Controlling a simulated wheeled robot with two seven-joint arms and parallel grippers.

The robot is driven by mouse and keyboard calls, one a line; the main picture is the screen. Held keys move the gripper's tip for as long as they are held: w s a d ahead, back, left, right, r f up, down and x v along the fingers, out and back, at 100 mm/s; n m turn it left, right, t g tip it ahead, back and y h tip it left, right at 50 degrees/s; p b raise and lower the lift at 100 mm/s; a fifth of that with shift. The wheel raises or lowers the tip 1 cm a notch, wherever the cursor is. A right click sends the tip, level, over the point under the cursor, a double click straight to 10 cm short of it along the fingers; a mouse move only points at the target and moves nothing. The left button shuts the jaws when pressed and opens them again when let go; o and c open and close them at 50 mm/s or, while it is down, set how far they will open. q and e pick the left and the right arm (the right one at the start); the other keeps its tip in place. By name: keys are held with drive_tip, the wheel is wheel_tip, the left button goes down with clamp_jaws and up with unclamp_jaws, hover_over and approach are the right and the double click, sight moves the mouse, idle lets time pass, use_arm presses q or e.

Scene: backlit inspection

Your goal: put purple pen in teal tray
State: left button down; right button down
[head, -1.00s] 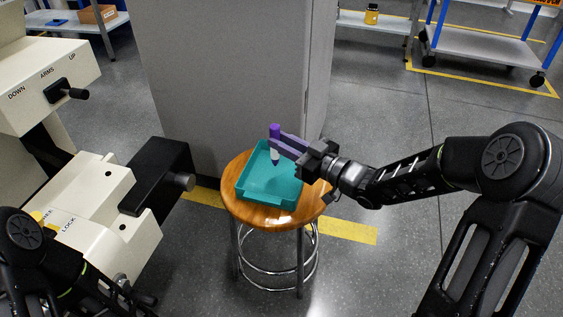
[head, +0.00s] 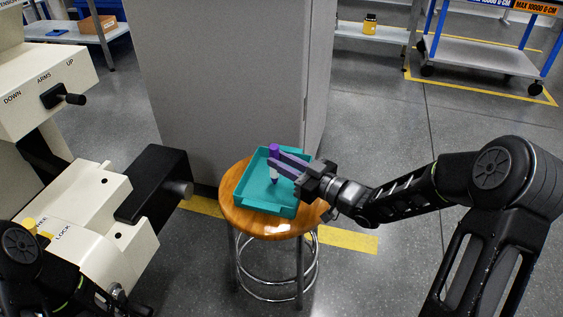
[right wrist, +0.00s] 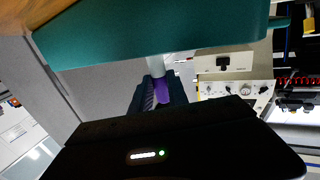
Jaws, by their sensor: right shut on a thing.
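The purple pen (head: 273,149) is upright, with a purple top, a white lower section and a dark tip. My right gripper (head: 279,160) is shut on it near its upper part. The pen is over the inside of the teal tray (head: 246,199), its tip low near the tray floor; I cannot tell whether it touches. In the right wrist view the pen (right wrist: 157,68) shows between the fingers, partly hidden, beside the teal tray (right wrist: 150,38). Part of my left arm shows at the lower left, but its gripper is out of view.
The tray sits on a round wooden stool (head: 231,207) with metal legs. A grey cabinet (head: 225,80) stands close behind it. A cream machine with a black arm (head: 150,190) is to the left. Open floor lies to the right.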

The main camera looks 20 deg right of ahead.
drive_tip(key=shift+f, duration=0.25)
drive_tip(key=c, duration=1.3)
unclamp_jaws()
drive_tip(key=shift+r, duration=0.2)
drive_tip(key=shift+d+r, duration=0.1)
drive_tip(key=p+v, duration=0.3)
drive_tip(key=v, duration=0.9)
drive_tip(key=shift+p, duration=0.3)
